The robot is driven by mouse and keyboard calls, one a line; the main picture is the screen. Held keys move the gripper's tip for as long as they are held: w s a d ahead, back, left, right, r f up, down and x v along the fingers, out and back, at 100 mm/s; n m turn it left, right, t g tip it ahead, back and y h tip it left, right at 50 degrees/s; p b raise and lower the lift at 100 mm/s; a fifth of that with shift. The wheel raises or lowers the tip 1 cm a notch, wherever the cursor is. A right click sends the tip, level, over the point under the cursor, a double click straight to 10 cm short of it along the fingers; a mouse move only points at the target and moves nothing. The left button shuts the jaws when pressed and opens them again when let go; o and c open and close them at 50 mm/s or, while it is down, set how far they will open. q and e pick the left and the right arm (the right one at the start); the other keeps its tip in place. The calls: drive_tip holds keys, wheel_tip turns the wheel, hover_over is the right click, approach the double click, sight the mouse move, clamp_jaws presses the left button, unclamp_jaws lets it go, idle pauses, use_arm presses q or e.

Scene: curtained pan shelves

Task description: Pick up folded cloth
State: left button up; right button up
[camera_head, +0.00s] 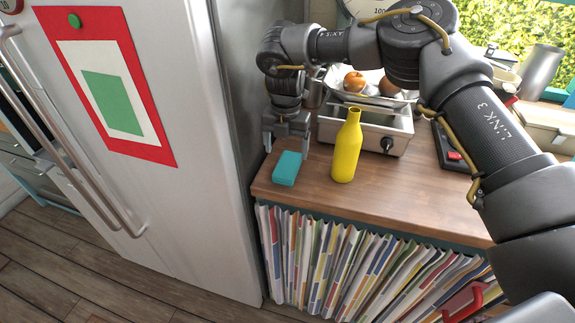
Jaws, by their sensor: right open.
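The folded cloth (286,170) appears as a small teal block lying on the wooden counter, near its left front corner. My right gripper (286,148) points down just behind and above the cloth, with its fingers apart. One finger is at the left and one at the right of the cloth's far end. I cannot tell whether either finger touches it. My left gripper is not in the head view.
A yellow bottle (346,148) stands upright right of the cloth. Behind it is a metal scale (374,132) with fruit in its pan. The fridge (215,150) rises close on the left. Bare counter (400,195) lies at the right front.

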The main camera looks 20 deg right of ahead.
sight(287, 164)
drive_tip(key=shift+a+f, duration=0.15)
drive_tip(key=shift+f, duration=0.3)
drive_tip(key=shift+s+f+p, duration=0.1)
drive_tip(key=shift+f+p, duration=0.15)
drive_tip(key=shift+p, duration=0.2)
drive_tip(key=f, duration=0.1)
drive_tip(key=f+p, duration=0.1)
drive_tip(key=f, duration=0.1)
drive_tip(key=shift+d+f+p, duration=0.3)
drive_tip(key=shift+f, duration=0.5)
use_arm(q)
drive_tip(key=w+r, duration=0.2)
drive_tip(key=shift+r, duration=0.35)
use_arm(e)
drive_tip(key=shift+a, duration=0.1)
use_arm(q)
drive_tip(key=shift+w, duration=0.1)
use_arm(e)
drive_tip(key=c, duration=1.1)
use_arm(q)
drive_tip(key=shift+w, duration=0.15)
use_arm(e)
drive_tip(key=shift+o, duration=0.2)
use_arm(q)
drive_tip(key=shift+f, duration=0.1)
use_arm(e)
drive_tip(key=shift+r, duration=0.1)
